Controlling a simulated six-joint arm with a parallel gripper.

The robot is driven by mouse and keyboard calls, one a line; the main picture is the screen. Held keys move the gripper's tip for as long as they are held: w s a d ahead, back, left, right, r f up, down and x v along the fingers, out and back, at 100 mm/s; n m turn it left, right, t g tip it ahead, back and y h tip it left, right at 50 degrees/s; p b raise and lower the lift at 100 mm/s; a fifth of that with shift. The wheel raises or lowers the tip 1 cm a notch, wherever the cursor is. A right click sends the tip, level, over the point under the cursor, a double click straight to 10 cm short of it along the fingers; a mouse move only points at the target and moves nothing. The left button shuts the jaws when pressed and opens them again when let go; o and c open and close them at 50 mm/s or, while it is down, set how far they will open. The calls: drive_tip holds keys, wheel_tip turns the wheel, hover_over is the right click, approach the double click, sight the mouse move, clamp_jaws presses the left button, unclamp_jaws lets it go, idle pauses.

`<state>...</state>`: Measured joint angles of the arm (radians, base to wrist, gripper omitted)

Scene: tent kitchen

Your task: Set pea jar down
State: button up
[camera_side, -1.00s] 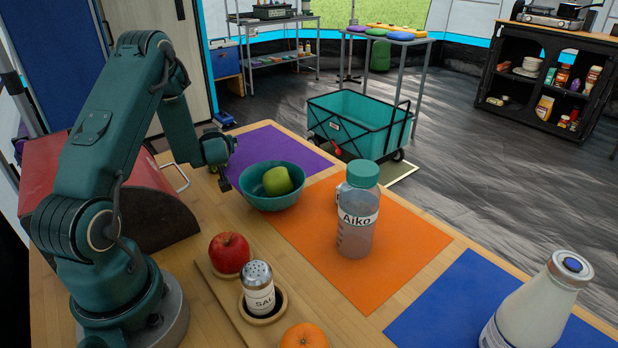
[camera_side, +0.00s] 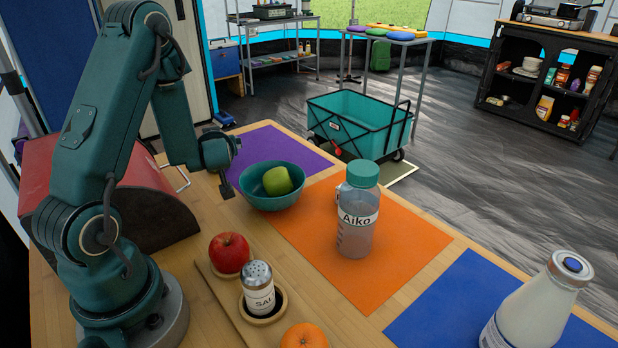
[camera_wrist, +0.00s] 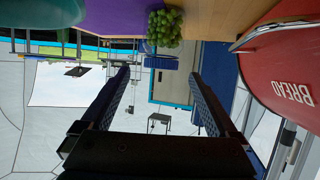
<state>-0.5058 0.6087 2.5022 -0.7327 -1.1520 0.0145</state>
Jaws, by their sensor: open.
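No pea jar can be made out in either view. My gripper (camera_side: 226,187) is at the left end of the table, just left of the teal bowl (camera_side: 272,190). In the wrist view my gripper (camera_wrist: 160,78) shows two dark fingers spread apart with nothing between them. A bunch of green grapes (camera_wrist: 165,27) lies at the edge of the purple mat (camera_wrist: 112,18), beyond the fingers in that view.
A red bread box (camera_wrist: 287,75) stands near the arm. An Aiko bottle (camera_side: 357,215) stands on the orange mat (camera_side: 400,255). A red apple (camera_side: 229,252), salt shaker (camera_side: 258,288) and orange (camera_side: 304,337) sit in front.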

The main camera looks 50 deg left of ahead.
drive_tip(key=w+d+r+m+t+h, duration=0.1)
drive_tip(key=w+d, duration=0.1)
drive_tip(key=d, duration=0.1)
drive_tip(key=w+d+r+m+t+h, duration=0.1)
drive_tip(key=w+d+h, duration=0.1)
drive_tip(key=d, duration=0.2)
drive_tip(key=w+d+r+m+t+h, duration=0.1)
drive_tip(key=w+d+r+h, duration=0.1)
drive_tip(key=d, duration=0.2)
drive_tip(key=shift+w+t, duration=0.25)
drive_tip(key=shift+t, duration=0.15)
drive_tip(key=d+r+m+h, duration=0.3)
drive_tip(key=d+m+h, duration=0.1)
drive_tip(key=d, duration=0.5)
drive_tip(key=s+d+m+g+h, duration=0.1)
drive_tip(key=s+d+m, duration=0.2)
drive_tip(key=s+d, duration=0.2)
drive_tip(key=s+d+r+m+g+h, duration=0.1)
drive_tip(key=s+d+m, duration=0.3)
drive_tip(key=s, duration=0.7)
drive_tip(key=shift+s+d+r+g+h, duration=0.15)
drive_tip(key=shift+s+d+g+h, duration=0.3)
drive_tip(key=shift+h, duration=0.35)
drive_tip(key=shift+w, duration=0.1)
